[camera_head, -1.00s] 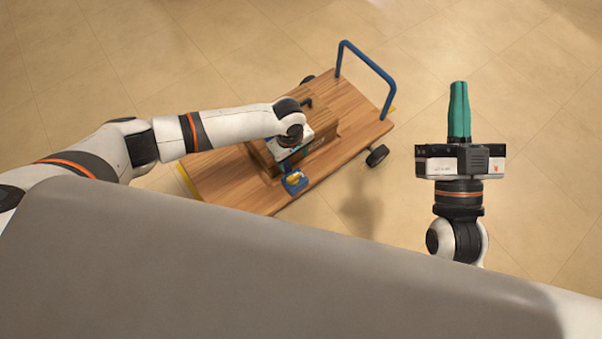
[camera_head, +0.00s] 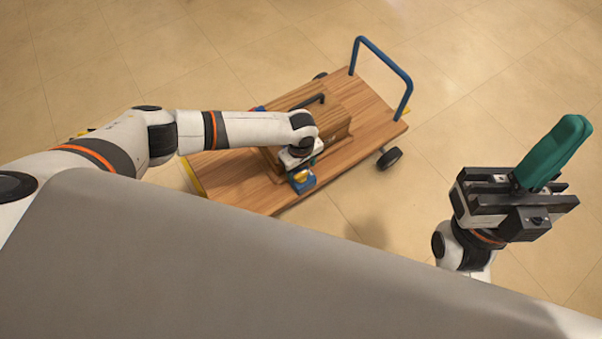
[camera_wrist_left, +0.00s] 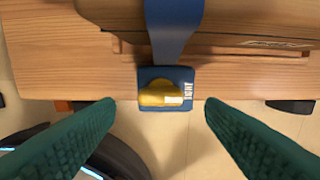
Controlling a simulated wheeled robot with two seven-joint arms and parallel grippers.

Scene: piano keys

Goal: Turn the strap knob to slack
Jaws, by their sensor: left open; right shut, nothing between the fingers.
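The strap knob (camera_wrist_left: 160,93) is yellow with a white mark and sits on a blue plate (camera_wrist_left: 187,76) at the cart's near edge. In the head view the yellow knob (camera_head: 300,176) shows just below my left wrist. My left gripper (camera_wrist_left: 160,103) is open, its green fingers on either side of the knob and apart from it. In the head view the left fingers are mostly hidden under the wrist. My right gripper (camera_head: 556,150) is shut and empty, well to the right of the cart, its green fingers together and pointing up and right.
A wooden cart (camera_head: 235,192) with a blue handle (camera_head: 402,72) stands on the tiled floor. A wooden case (camera_head: 335,108) lies on it under a blue strap (camera_wrist_left: 172,30). Lettering on the plate reads in part "TIGHT". Floor right of the cart is clear.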

